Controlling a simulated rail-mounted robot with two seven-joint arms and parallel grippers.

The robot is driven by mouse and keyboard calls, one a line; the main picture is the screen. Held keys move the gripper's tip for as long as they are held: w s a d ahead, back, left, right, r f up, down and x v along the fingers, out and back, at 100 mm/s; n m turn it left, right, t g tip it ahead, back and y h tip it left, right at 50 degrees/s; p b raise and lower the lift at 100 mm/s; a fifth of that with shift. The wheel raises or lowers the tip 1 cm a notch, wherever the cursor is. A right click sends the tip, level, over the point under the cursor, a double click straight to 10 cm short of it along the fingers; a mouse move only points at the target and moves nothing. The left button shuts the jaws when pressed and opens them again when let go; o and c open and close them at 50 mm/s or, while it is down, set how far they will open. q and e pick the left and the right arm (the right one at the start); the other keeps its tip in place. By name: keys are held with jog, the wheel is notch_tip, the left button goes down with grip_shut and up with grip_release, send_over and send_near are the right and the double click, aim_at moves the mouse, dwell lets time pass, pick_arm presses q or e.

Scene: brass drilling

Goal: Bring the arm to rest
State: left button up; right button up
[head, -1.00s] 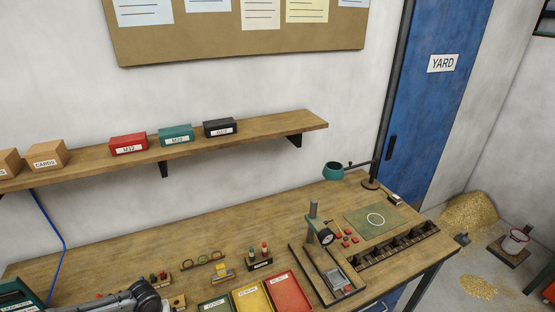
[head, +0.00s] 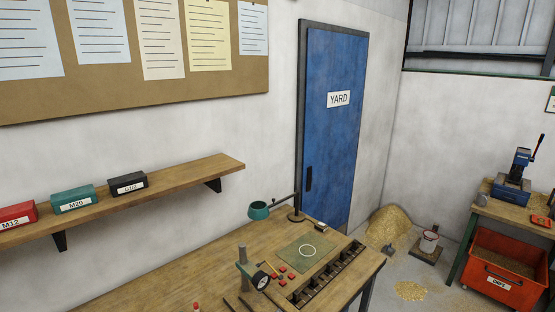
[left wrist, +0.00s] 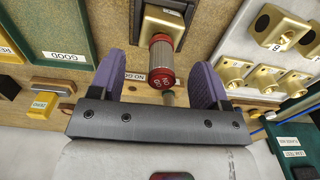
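My left gripper (left wrist: 158,68) shows in the left wrist view with its two purple fingers spread wide apart. A gauge-like tool (left wrist: 162,62) with a silver knurled grip and red collars is seen between the fingers, with a gap on either side. I cannot tell how far below the fingers it is. Neither gripper nor arm shows in the head view, and my right gripper is in no view.
A shelf (head: 190,177) hangs above. A blue YARD door (head: 333,140) and an orange bin (head: 505,266) stand further right.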

pick_arm(q)
jog(key=c, duration=1.1)
jog(key=shift+r+n+p, duration=0.15)
jog(key=shift+n+p, duration=0.15)
jog(key=shift+p, duration=0.1)
jog(key=n+p, duration=0.3)
jog(key=p, duration=0.1)
jog(key=shift+r+n, duration=0.1)
jog(key=shift+n, duration=0.3)
jog(key=n+p, duration=0.3)
jog(key=shift+d+n, duration=0.1)
jog(key=shift+n, duration=0.2)
jog(key=n+p, duration=0.2)
jog(key=shift+n, duration=0.3)
jog(key=shift+n+p, duration=0.6)
jog(key=shift+n, duration=0.5)
